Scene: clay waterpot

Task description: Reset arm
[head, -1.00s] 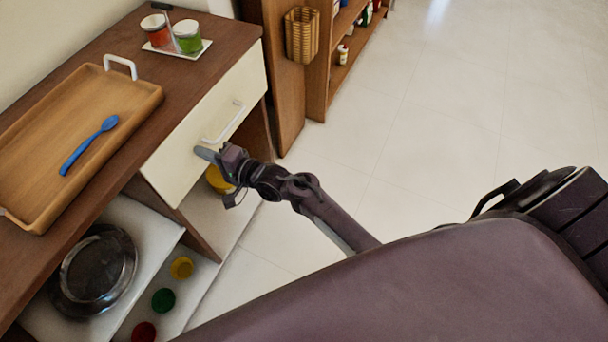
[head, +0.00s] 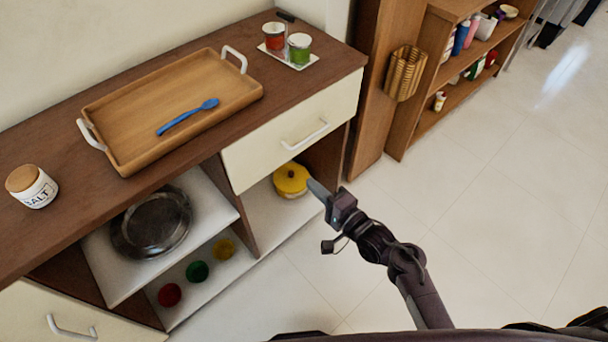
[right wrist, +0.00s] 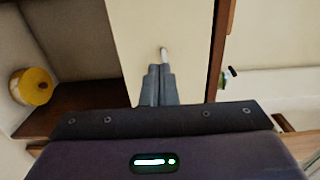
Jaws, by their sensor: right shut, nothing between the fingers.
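My right gripper (head: 318,190) is shut and empty. In the head view it is in front of the cabinet, below the closed cream drawer (head: 292,129) with its white handle (head: 305,134). A yellow lidded pot (head: 291,179) stands on the shelf behind its tip, and they appear apart. In the right wrist view the fingers (right wrist: 158,86) lie together, pointing at a cream panel (right wrist: 165,25), with a small white piece just past the tips. The yellow pot (right wrist: 32,87) is at the left there. My left gripper is not in view.
The wooden counter holds a tray (head: 110,108) with a blue spoon (head: 188,116), a salt jar (head: 32,186) and a small white tray (head: 313,62) with two cups. A metal pan (head: 152,222) sits on a shelf below. A bookcase (head: 400,110) stands at right. The floor (head: 500,200) is clear.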

